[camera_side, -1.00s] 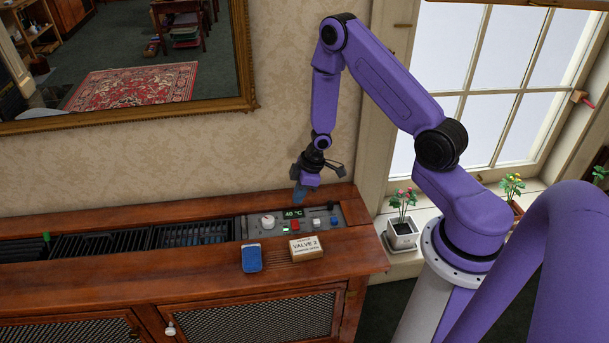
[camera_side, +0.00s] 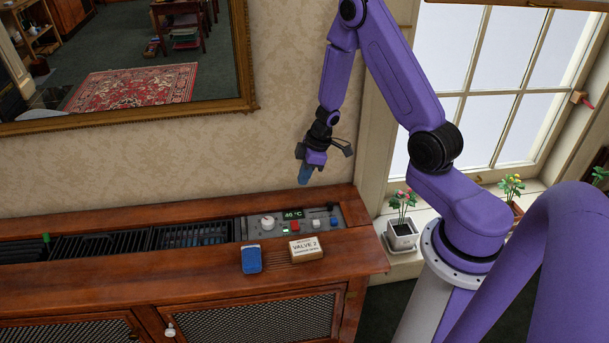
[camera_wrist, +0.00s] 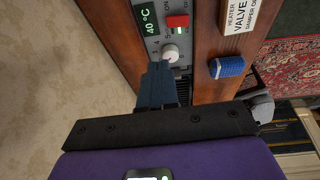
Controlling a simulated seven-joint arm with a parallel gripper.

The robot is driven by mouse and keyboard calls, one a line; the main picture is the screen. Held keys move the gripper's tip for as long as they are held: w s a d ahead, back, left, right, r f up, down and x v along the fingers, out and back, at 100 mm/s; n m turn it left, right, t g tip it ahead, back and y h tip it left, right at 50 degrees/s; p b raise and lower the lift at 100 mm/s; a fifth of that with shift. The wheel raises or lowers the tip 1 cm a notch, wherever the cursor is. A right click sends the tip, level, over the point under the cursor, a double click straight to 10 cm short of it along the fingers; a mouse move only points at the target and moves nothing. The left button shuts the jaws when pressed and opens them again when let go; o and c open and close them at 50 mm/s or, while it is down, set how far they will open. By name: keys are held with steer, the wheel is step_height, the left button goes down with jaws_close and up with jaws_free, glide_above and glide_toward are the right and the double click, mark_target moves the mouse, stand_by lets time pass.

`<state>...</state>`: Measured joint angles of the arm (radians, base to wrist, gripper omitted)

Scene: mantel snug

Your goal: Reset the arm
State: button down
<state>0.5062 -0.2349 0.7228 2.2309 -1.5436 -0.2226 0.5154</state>
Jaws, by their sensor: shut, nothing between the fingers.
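My purple arm's gripper (camera_side: 305,176) hangs in the air above the back right of the wooden cabinet, clear of the control panel (camera_side: 331,214). Its blue fingers are shut and empty; they also show in the wrist view (camera_wrist: 158,84). The panel carries a white knob (camera_side: 268,222), a green display reading 40 °C (camera_side: 292,214), a red switch (camera_side: 295,226) and a few small controls. In the wrist view the knob (camera_wrist: 170,53) and red switch (camera_wrist: 177,21) lie beyond the fingertips.
Black grilles (camera_side: 100,245) run left of the panel. A framed mirror (camera_side: 245,60) hangs on the wall behind. A potted plant (camera_side: 402,235) stands on the sill at right.

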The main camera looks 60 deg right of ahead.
stand_by(0.3)
steer(key=s+a+r+t+h, duration=0.2)
steer(key=s+a+r+h, duration=0.1)
steer(key=a+r, duration=0.85)
steer(key=s+a+r+n+g, duration=0.1)
steer(key=s+r, duration=0.1)
steer(key=s, duration=0.6)
steer(key=s+a+r+n+g+y, duration=0.1)
steer(key=s+a+r+g, duration=0.1)
steer(key=s, duration=0.6)
steer(key=s+a+r+n+g, duration=0.1)
steer(key=s+r, duration=0.3)
steer(key=s, duration=0.5)
steer(key=shift+a+r+n+g, duration=0.25)
steer(key=shift+a+n+g, duration=0.05)
steer(key=shift+a, duration=0.1)
